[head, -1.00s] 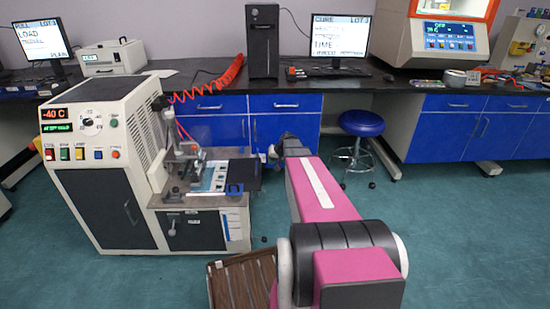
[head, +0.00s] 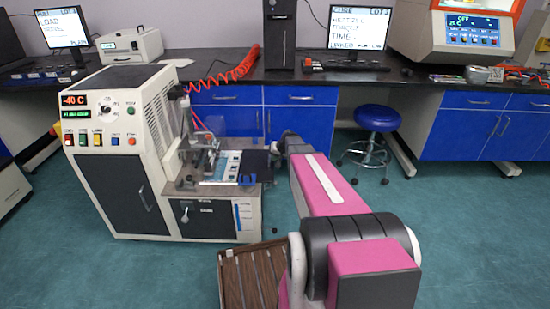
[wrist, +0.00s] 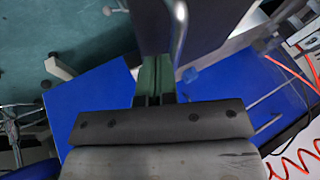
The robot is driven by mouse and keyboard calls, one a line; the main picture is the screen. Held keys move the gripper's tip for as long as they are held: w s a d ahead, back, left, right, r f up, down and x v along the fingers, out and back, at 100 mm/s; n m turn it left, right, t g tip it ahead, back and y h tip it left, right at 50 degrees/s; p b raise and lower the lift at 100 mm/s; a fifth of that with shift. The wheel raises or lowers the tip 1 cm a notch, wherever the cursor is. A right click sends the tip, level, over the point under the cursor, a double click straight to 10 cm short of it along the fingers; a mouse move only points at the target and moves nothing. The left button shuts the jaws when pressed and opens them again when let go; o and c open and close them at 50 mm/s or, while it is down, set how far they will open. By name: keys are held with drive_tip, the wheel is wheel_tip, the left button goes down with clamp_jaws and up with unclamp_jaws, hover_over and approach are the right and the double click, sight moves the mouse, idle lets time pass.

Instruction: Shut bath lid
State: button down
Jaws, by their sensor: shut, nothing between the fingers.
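The white bath machine (head: 108,180) stands at the left in the head view, with a rack of pale strips (head: 220,170) on its open top deck. A dark flat panel (head: 256,162), which looks like the bath lid, sits at the deck's right side. My gripper (head: 275,151) is beside that panel's right edge, small and partly hidden by my arm. In the wrist view the fingers (wrist: 155,68) are together and empty. A dark panel (wrist: 155,25) with a metal bar handle (wrist: 181,30) is just past the fingertips; I cannot tell whether they touch.
A blue stool (head: 376,118) stands right of my arm, before the blue cabinets (head: 236,122). A coiled red hose (head: 222,80) runs above the machine toward the bench. A brown slatted box (head: 248,275) is low, near my arm. Green floor is clear at lower right.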

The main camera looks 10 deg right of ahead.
hover_over(242, 164)
drive_tip(key=shift+a, duration=0.25)
idle(0.4)
drive_tip(key=shift+s+d+r, duration=0.1)
drive_tip(key=shift+s+d, duration=0.05)
drive_tip(key=shift+d, duration=0.15)
drive_tip(key=d, duration=0.1)
drive_tip(key=s+d+r, duration=0.1)
drive_tip(key=d+r, duration=0.1)
drive_tip(key=d, duration=0.1)
drive_tip(key=shift+s+d, duration=0.1)
drive_tip(key=shift+s, duration=0.3)
drive_tip(key=v, duration=0.8)
drive_tip(key=s+d+f+g+h, duration=0.1)
drive_tip(key=s+g, duration=0.1)
drive_tip(key=s, duration=0.7)
drive_tip(key=s+d+n+g+h, duration=0.1)
drive_tip(key=s, duration=0.9)
drive_tip(key=s+d+f+n+g+h, duration=0.1)
drive_tip(key=s+g+h, duration=0.1)
drive_tip(key=s, duration=0.7)
drive_tip(key=shift+s+f+g, duration=0.15)
drive_tip(key=shift+f+g, duration=0.15)
drive_tip(key=shift+f, duration=0.05)
drive_tip(key=shift+a, duration=0.15)
